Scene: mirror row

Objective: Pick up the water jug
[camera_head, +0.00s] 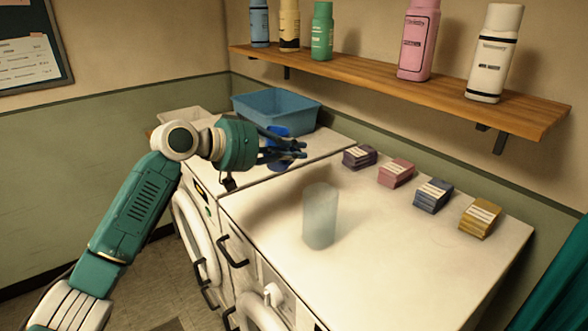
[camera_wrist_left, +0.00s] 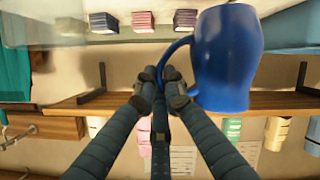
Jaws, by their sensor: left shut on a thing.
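The water jug is the blue jug (camera_wrist_left: 225,58), which fills the upper right of the left wrist view. Its curved handle lies between the fingertips of my left gripper (camera_wrist_left: 165,80). In the head view my left gripper (camera_head: 293,148) is above the far-left washing machine top, shut on the handle. The jug (camera_head: 278,131) shows there only in part, as the dark fingers cross in front of it. I cannot tell whether its base touches the top. My right gripper is in neither view.
A blue basin (camera_head: 265,100) stands close behind the jug. A pale translucent cylinder (camera_head: 320,215) stands on the nearer machine top (camera_head: 400,255), with several small boxes (camera_head: 396,173) along its back. A wooden shelf (camera_head: 390,82) with several bottles overhangs the back.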

